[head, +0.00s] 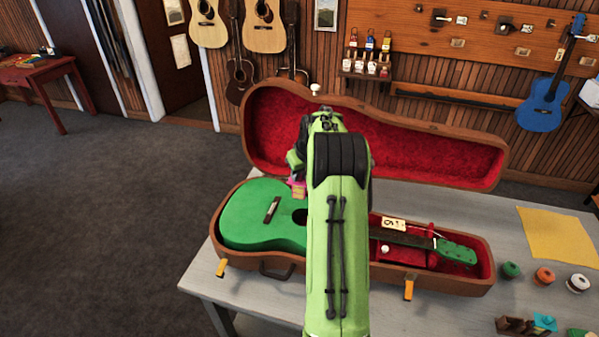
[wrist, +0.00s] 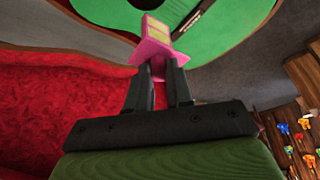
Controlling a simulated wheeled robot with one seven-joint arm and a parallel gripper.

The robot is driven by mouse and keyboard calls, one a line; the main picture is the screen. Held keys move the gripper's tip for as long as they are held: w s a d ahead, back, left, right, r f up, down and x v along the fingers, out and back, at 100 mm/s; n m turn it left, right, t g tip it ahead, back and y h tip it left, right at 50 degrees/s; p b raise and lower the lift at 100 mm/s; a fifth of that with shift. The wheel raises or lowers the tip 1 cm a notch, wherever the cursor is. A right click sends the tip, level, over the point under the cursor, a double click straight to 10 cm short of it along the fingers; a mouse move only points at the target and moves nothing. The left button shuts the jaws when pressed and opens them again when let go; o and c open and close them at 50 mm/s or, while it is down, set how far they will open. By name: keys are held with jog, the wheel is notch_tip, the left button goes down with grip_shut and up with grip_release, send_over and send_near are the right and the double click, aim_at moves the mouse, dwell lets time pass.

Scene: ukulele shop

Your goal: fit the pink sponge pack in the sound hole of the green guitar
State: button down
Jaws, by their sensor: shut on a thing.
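The pink sponge pack (wrist: 155,38) is between the fingertips of my gripper (wrist: 160,72), which is shut on it. It has a pink body with a yellow-green face. In the head view the pack (head: 298,187) shows just left of my green arm, above the guitar's body. The green guitar (head: 245,215) lies face up in the open brown case. Its dark sound hole (head: 300,216) shows partly beside my arm, which hides the rest. In the wrist view the green guitar (wrist: 215,25) fills the top, beyond the pack. The pack appears apart from the hole.
The case's raised red-lined lid (head: 430,152) stands behind the guitar. A labelled tag (head: 393,224) is in the case near the neck. Several small round items, a yellow cloth (head: 556,234) and a brown block lie at the right of the grey table (head: 510,215).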

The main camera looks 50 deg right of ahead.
aim_at(300, 193)
jog(key=shift+f+b, duration=5.2)
jog(key=shift+f, duration=1.9)
jog(key=shift+c, duration=2.3)
grip_release()
jog(key=shift+r, duration=0.1)
jog(key=shift+r+p, duration=2.25)
jog(key=shift+r, duration=0.7)
